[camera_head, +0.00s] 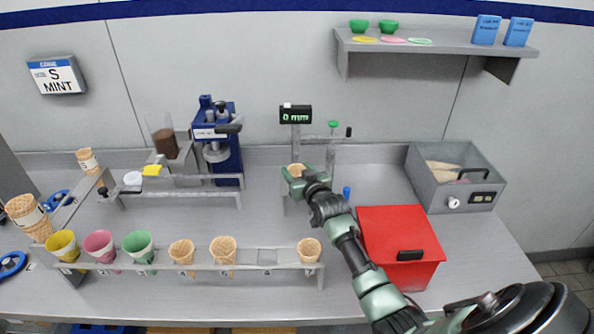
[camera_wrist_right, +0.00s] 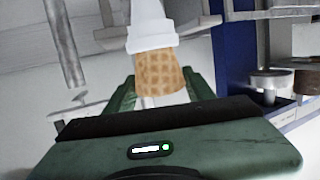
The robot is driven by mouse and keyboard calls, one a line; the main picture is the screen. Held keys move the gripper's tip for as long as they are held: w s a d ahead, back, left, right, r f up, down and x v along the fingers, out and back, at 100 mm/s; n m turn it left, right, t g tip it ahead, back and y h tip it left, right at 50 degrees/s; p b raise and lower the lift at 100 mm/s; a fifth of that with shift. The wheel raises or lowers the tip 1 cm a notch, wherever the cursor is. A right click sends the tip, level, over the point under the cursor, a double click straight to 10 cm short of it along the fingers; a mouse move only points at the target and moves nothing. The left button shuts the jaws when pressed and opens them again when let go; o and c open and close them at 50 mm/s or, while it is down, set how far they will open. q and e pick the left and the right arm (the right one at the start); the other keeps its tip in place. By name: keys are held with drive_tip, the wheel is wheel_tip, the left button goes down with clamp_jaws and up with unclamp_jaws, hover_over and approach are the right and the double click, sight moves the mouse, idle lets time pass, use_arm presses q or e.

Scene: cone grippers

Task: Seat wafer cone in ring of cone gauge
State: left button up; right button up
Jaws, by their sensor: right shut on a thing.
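The wafer cone (camera_head: 297,169) is at the back middle of the counter, in front of the cone gauge, whose display (camera_head: 295,114) reads 0 mm. My right gripper (camera_head: 301,179) is shut on the cone. In the right wrist view the waffle-patterned cone (camera_wrist_right: 160,72) sits between the green fingers. A white tapered piece (camera_wrist_right: 147,25) meets its narrower part; I cannot tell whether it is a sleeve or part of the gauge. The gauge's ring is hidden, so I cannot tell whether the cone touches it. My left gripper is not in view.
A rack (camera_head: 295,267) of several cones runs along the front left. A blue machine (camera_head: 221,150) stands left of the gauge. A red box (camera_head: 398,240) and a grey bin (camera_head: 453,190) are on the right. The counter between the front rack and gauge is clear.

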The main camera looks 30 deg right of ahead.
drive_tip(key=o, duration=0.9)
drive_tip(key=shift+s+a, duration=0.1)
drive_tip(key=shift+s, duration=0.35)
drive_tip(key=b+v, duration=0.1)
drive_tip(key=v, duration=0.6)
drive_tip(key=shift+r, duration=0.15)
